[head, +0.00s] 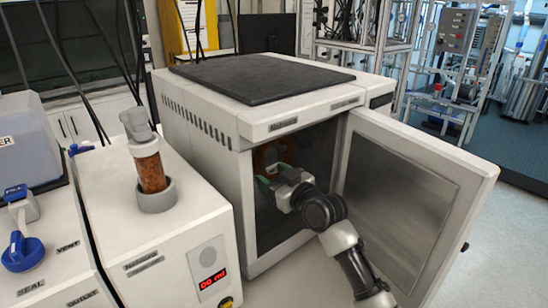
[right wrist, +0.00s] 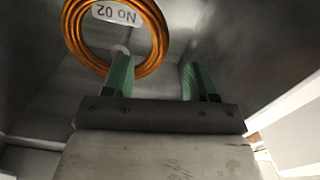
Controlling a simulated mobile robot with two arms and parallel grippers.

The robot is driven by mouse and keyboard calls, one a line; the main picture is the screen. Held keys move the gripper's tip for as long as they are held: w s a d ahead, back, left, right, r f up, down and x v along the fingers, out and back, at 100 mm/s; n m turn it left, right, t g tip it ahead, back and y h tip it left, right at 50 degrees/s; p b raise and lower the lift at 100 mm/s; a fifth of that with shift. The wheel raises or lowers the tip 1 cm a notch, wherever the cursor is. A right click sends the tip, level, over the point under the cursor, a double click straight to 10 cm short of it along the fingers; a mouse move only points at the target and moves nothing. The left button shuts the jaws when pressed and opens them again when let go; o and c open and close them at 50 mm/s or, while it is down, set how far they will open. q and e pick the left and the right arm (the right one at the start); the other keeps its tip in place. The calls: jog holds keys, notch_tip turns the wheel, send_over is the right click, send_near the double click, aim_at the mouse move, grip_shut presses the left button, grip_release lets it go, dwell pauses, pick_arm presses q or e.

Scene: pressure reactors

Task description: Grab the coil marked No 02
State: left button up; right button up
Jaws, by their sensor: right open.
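The coil marked No 02 (right wrist: 152,60) is an orange-copper ring with a white label, seen upside down at the upper left of the right wrist view. In the head view the coil (head: 258,158) shows partly, inside the open white oven-like cabinet (head: 240,190). My right gripper (head: 268,180) reaches through the cabinet's doorway. Its green fingers (right wrist: 160,75) are apart with nothing held between them. The left finger's tip overlaps the coil's lower edge in the right wrist view; I cannot tell whether they touch. My left gripper is not in view.
The cabinet door (head: 410,200) stands open to the right of my right arm. A white unit with a red display (head: 212,280) and a copper-coloured column (head: 151,172) stands to the left. A dark mat (head: 265,80) lies on the cabinet top.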

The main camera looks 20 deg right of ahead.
aim_at(261, 168)
jog(key=shift+w+a+r, duration=0.15)
jog(key=shift+w, duration=0.3)
jog(key=x, duration=0.1)
jog(key=p+x, duration=0.1)
jog(key=x, duration=0.2)
jog(key=shift+f, duration=0.25)
jog(key=shift+s, duration=0.1)
jog(key=shift+r, duration=0.1)
grip_shut()
